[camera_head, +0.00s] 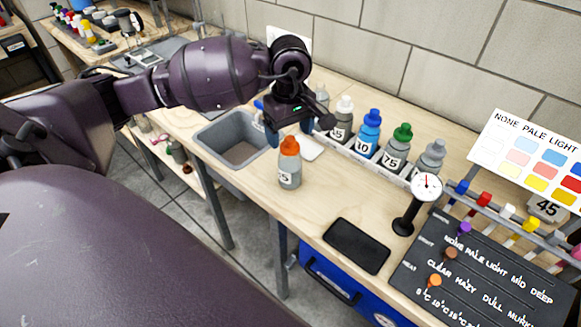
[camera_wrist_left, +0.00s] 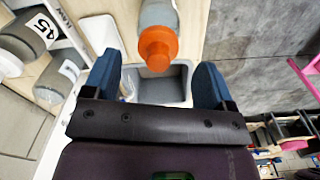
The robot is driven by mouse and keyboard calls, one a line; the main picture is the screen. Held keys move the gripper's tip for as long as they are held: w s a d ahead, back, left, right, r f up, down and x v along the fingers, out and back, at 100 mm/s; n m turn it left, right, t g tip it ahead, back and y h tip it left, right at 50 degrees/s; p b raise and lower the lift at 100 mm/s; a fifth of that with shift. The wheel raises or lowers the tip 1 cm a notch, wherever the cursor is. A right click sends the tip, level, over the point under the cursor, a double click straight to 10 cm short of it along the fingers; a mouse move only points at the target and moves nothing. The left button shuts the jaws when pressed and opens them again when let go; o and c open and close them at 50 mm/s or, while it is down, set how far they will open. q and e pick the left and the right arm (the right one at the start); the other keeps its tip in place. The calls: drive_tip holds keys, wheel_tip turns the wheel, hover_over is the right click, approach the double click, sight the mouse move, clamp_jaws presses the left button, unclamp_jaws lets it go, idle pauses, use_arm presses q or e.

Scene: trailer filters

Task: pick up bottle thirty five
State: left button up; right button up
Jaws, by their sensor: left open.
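A grey bottle with an orange cap (camera_head: 289,165) stands upright on the wooden bench; its label ends in 5, and the first digit is hard to read. My left gripper (camera_head: 300,128) is open and empty, just above and behind this bottle in the head view. In the left wrist view the orange cap (camera_wrist_left: 158,48) shows just beyond and between the two blue fingers of the left gripper (camera_wrist_left: 155,75), touching neither. My right gripper is not in view.
A rack holds bottles with white, blue (camera_head: 367,133), green and grey caps behind. A grey sink (camera_head: 236,137) is to the left. A gauge on a stand (camera_head: 412,205), black slab (camera_head: 356,246) and lettered board (camera_head: 480,265) lie to the right.

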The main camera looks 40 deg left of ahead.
sight(291, 146)
use_arm(q)
drive_tip(key=shift+f, duration=2.8)
drive_tip(key=c, duration=1.3)
drive_tip(key=shift+r, duration=0.1)
